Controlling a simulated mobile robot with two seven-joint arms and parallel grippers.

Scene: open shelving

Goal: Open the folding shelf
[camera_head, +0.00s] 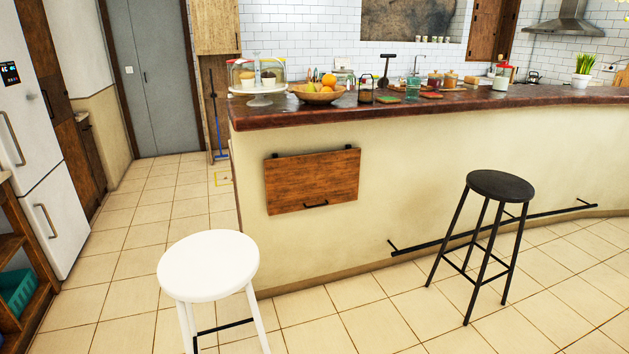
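The folding shelf (312,180) is a brown wooden panel hanging flat against the cream side wall of the kitchen counter. Two dark hinges show at its top edge. A black handle (316,204) sits near its bottom edge. The shelf is folded down. Neither of my grippers shows in the head view.
A white stool (208,266) stands in front, left of and below the shelf. A black stool (499,186) stands to the right, near a black foot rail (500,226). The counter top (450,104) overhangs above the shelf. Tiled floor before the shelf, between the stools, is clear.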

